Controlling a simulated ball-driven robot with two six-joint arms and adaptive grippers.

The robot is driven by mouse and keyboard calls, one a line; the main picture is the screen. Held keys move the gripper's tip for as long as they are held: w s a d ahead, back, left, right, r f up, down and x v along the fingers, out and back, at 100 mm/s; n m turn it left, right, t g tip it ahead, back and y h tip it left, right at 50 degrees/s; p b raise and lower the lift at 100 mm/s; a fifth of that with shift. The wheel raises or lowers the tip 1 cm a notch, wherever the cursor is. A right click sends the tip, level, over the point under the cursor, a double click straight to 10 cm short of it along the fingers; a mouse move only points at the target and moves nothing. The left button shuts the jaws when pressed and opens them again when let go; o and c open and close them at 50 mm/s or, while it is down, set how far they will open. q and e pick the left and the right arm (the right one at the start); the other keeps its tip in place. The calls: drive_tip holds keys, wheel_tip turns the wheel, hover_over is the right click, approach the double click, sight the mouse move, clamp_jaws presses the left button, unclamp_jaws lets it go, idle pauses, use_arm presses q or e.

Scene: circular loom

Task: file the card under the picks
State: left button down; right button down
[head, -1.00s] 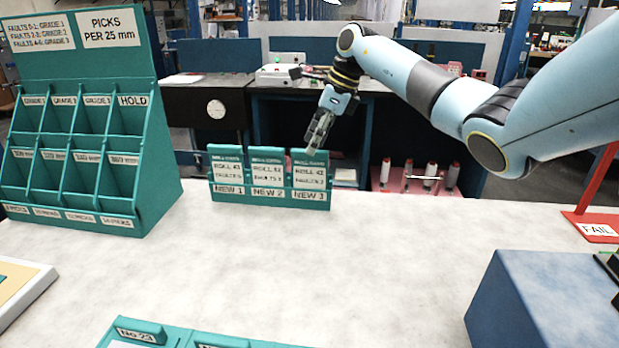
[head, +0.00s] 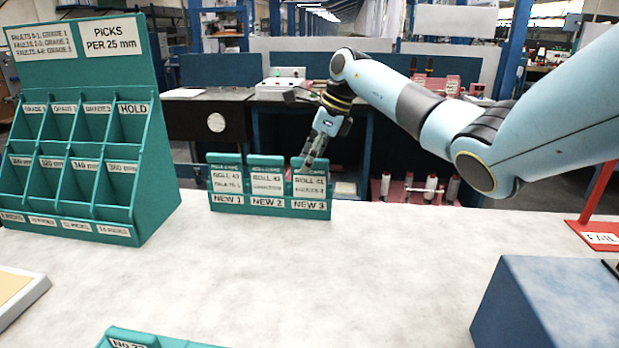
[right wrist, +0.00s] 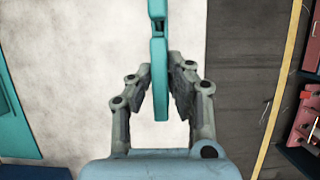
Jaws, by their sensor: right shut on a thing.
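A teal holder (head: 232,209) with slots marked NEW 1, NEW 2 and NEW 3 stands at the back of the table. Each slot bears a teal card with a white label. My right gripper (head: 308,163) is shut on the top of the NEW 3 card (head: 311,182), which stands upright in its slot and seems to read ROLL 41. In the right wrist view the fingers (right wrist: 160,90) flank the card's thin teal edge (right wrist: 159,75). The teal sorting rack (head: 158,196), headed PICKS PER 25 mm, stands at the left with empty-looking pockets. My left gripper is out of view.
A blue box (head: 545,300) stands at the front right, and a red FAIL stand (head: 597,232) at the right edge. A teal item (head: 130,340) shows at the front edge, a pale tray (head: 18,297) at the left. The middle of the white table (head: 330,275) is clear.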

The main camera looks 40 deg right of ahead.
drive_tip(key=shift+r, duration=0.2)
drive_tip(key=shift+r, duration=0.45)
drive_tip(key=shift+r+p, duration=0.1)
drive_tip(key=shift+p, duration=0.2)
drive_tip(key=shift+r+p, duration=1.7)
drive_tip(key=shift+r, duration=1.45)
drive_tip(key=shift+f, duration=0.1)
